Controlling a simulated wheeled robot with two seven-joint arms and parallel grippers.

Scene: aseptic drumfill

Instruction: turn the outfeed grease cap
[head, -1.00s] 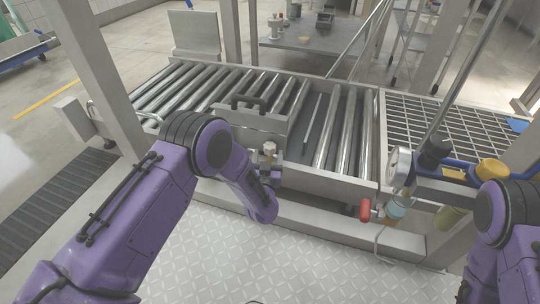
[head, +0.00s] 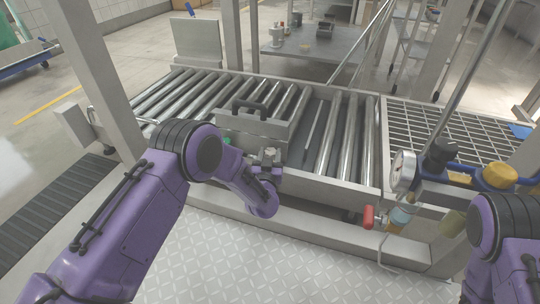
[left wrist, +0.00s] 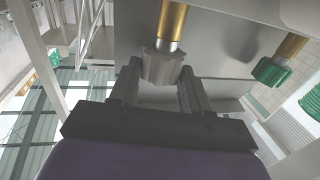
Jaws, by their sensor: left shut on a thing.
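A grey fluted cap (left wrist: 162,63) sits on the end of a brass stem (left wrist: 173,20) in the left wrist view. My left gripper (left wrist: 160,78) is shut on this cap, one finger on each side. In the head view my left gripper (head: 268,166) is at the front side of the roller conveyor, mostly hidden by my own wrist. A green fluted cap (left wrist: 271,71) on a second brass stem is to the right, apart from the gripper. No label shows which cap is the outfeed one. My right arm shows at the right edge, but its gripper is out of view.
The roller conveyor (head: 318,140) has a metal box with a black handle (head: 250,108) above its front side. A pressure gauge (head: 403,170) and a red handle (head: 368,216) are at the right. The tread-plate floor (head: 290,270) in front is clear.

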